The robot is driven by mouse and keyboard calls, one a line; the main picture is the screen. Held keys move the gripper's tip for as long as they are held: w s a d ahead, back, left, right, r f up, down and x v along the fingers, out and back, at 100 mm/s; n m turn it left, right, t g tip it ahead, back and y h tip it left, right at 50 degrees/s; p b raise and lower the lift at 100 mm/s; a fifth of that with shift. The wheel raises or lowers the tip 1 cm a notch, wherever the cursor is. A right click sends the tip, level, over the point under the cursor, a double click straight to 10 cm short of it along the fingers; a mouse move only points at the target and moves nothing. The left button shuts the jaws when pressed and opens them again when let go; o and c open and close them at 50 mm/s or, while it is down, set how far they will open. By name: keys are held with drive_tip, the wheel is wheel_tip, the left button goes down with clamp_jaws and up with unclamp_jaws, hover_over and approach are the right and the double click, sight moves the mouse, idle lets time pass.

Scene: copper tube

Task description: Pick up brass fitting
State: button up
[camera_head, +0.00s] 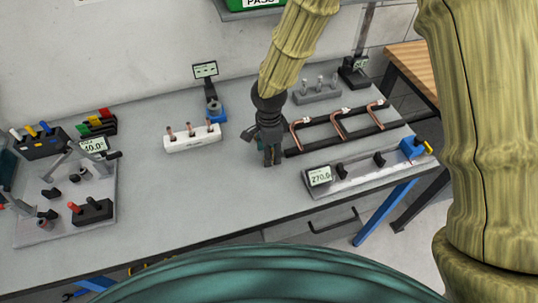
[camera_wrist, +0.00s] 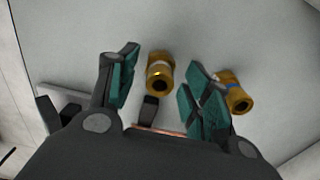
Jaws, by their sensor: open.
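My gripper (camera_head: 271,158) points down over the bench, between the white block and the rack of copper tubes. In the wrist view my gripper (camera_wrist: 165,82) is open, with teal pads on its fingers. One brass fitting (camera_wrist: 160,73), a short hollow cylinder, shows in the gap between the fingers, nearer the left one, with nothing closed on it. A second brass fitting (camera_wrist: 234,92) is just outside the right finger, partly covered by it. I cannot make out either fitting in the head view.
A white block (camera_head: 192,141) with copper pieces stands left of my gripper. A rack of bent copper tubes (camera_head: 340,126) and a grey fixture reading 270.0 (camera_head: 365,173) are close on the right. A clamp station (camera_head: 65,200) fills the left. The bench front-centre (camera_head: 200,205) is clear.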

clamp_jaws()
drive_tip(key=shift+r, duration=0.1)
